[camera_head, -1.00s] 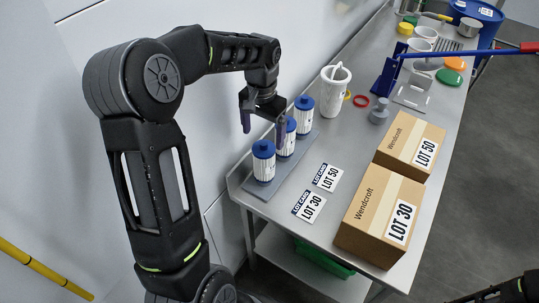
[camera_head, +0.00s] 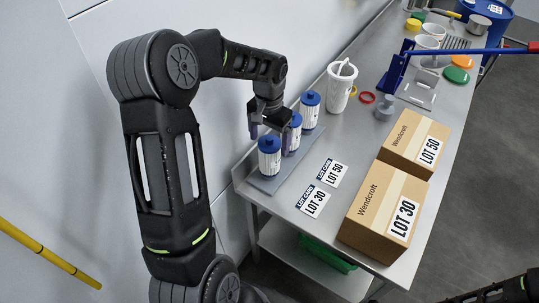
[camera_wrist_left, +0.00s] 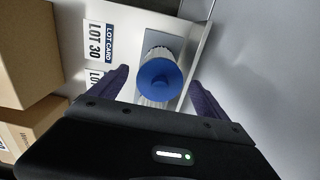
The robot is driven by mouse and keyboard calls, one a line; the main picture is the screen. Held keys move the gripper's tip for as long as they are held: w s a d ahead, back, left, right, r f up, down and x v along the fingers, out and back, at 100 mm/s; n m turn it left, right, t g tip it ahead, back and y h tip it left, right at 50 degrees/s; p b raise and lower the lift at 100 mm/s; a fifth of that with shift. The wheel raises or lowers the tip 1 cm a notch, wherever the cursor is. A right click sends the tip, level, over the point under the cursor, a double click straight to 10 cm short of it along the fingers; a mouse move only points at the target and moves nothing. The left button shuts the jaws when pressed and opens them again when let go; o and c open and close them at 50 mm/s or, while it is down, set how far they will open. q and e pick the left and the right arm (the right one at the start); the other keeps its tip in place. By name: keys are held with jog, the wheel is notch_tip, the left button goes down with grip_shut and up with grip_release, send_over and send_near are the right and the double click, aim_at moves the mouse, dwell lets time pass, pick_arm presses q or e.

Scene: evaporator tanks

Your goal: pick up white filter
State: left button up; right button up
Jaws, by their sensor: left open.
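Three white filters with blue caps stand upright in a row on a grey strip (camera_head: 262,183) at the table's left edge: a front one (camera_head: 269,160), a middle one (camera_head: 296,138) and a back one (camera_head: 310,112). My left gripper (camera_head: 271,130) is open and points down over the row, near the middle filter, which its finger partly hides. In the left wrist view the open fingers (camera_wrist_left: 160,92) lie either side of one blue cap (camera_wrist_left: 159,79). I cannot tell which filter this is, or how far below the fingertips it sits.
Lot cards (camera_head: 313,201) lie right of the strip. Cardboard boxes marked LOT 30 (camera_head: 382,210) and LOT 50 (camera_head: 415,140) stand further right. A white pitcher (camera_head: 340,88) stands behind the filters, with a blue press (camera_head: 397,68) beyond. A wall is close on the left.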

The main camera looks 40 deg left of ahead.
pick_arm(q)
jog(key=shift+f, duration=1.55)
jog(key=c, duration=1.7)
